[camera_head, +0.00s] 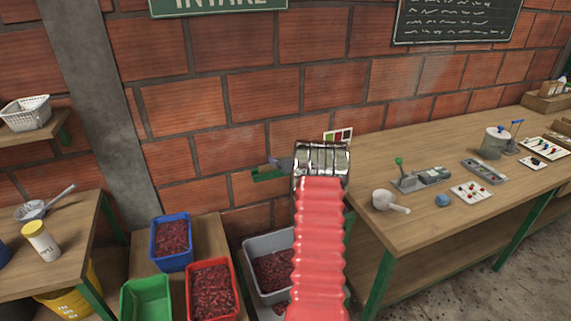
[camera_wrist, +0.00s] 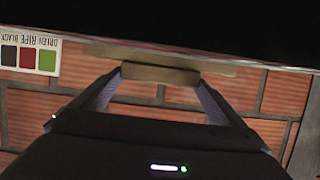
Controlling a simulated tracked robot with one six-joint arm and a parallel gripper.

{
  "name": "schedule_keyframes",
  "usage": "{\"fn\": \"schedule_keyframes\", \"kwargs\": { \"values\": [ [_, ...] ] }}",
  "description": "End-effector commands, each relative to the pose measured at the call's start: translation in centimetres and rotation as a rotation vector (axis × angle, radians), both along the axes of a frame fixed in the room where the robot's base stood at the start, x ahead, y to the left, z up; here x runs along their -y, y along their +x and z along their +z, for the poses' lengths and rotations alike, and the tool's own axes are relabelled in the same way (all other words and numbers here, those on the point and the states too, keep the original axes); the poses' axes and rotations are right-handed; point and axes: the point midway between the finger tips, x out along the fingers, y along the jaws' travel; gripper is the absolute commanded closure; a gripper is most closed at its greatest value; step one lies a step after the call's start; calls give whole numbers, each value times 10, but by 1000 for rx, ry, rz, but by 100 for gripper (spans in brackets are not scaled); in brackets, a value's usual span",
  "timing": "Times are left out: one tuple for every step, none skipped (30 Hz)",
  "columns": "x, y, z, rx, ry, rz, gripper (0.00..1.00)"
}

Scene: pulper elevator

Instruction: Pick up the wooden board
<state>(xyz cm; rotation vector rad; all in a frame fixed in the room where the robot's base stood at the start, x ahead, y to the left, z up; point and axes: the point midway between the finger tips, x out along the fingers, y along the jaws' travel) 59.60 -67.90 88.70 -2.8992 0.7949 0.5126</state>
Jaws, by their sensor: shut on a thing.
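In the wrist view the wooden board (camera_wrist: 160,74) shows as a short tan block between the two fingertips of my gripper (camera_wrist: 161,84), with a longer, thinner tan strip behind it. I cannot tell whether block and strip are one piece. My gripper is shut on the board, in front of the brick wall. In the head view my gripper (camera_head: 279,163) is small and dark, left of my shiny wrist, and the board cannot be made out. A small green piece (camera_head: 268,174) shows just below the gripper; what it belongs to is unclear.
A workbench (camera_head: 385,245) with tools and a white cup (camera_head: 383,200) stands at right. Blue (camera_head: 170,260), red (camera_head: 213,310), green (camera_head: 146,299) and grey (camera_head: 265,244) bins stand below and left. A colour card (camera_head: 338,136) is by the wall, also in the wrist view (camera_wrist: 30,58).

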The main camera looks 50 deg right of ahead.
Motion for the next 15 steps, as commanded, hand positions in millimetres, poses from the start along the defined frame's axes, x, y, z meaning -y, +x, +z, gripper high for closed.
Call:
{"fn": "schedule_keyframes", "kwargs": {
  "values": [
    [0, 0, 0, 0, 0, 0, 31],
    [0, 0, 0, 0, 0, 0, 31],
    [0, 0, 1, 0, 0, 0, 31],
    [0, 0, 2, 1, -1, 0, 31],
    [0, 0, 3, 0, -1, 0, 31],
    [0, 0, 5, 0, -1, 0, 31],
    [0, 0, 7, 0, -1, 0, 31],
    [0, 0, 9, 0, -2, 1, 31],
    [0, 0, 13, 1, -3, 1, 31],
    [0, 0, 17, 1, -2, 0, 31],
    [0, 0, 22, 1, -2, -1, 31],
    [0, 0, 28, 0, -4, 0, 31],
    [0, 0, 32, 1, -3, 0, 31],
    [0, 0, 38, 1, -3, 0, 31],
    [0, 0, 45, 1, -4, 1, 31]
  ]
}}
